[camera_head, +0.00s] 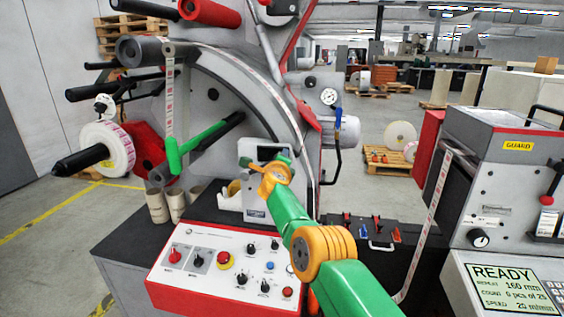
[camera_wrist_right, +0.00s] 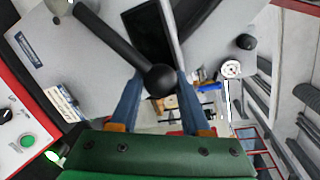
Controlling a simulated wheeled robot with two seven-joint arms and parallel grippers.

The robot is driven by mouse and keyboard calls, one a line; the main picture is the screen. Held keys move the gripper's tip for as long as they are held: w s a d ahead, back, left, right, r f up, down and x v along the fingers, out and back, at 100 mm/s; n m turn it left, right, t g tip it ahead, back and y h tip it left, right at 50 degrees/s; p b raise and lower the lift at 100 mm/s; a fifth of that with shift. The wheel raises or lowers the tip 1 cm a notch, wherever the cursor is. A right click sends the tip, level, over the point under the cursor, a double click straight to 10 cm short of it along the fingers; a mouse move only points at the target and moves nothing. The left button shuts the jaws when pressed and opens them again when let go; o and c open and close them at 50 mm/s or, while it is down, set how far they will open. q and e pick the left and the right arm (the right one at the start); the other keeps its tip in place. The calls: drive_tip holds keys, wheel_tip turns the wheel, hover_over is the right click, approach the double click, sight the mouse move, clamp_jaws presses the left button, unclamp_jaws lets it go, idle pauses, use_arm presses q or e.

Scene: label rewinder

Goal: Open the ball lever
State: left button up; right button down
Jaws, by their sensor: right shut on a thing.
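The ball lever shows in the right wrist view as a black rod with a round black ball (camera_wrist_right: 161,80) at its end. The rod slants up to the left from the ball, across a grey panel. My right gripper (camera_wrist_right: 157,78) has its two blue fingers on either side of the ball and is shut on it. In the head view my green and yellow right arm reaches from the bottom right to a grey unit (camera_head: 249,198) with a dark window. There the fingers and the ball are hidden behind my wrist. My left gripper is not in view.
A control panel (camera_head: 190,277) with knobs and red buttons lies in front of the rewinder.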

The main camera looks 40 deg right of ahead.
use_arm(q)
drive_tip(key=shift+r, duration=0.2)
use_arm(e)
drive_tip(key=shift+r, duration=0.2)
drive_tip(key=shift+c, duration=2.3)
unclamp_jaws()
drive_tip(key=shift+w+a, duration=0.1)
drive_tip(key=shift+o, duration=0.5)
drive_tip(key=shift+w+a, duration=0.15)
drive_tip(key=shift+a, duration=0.2)
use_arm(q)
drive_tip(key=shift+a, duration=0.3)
use_arm(e)
drive_tip(key=shift+d, duration=0.15)
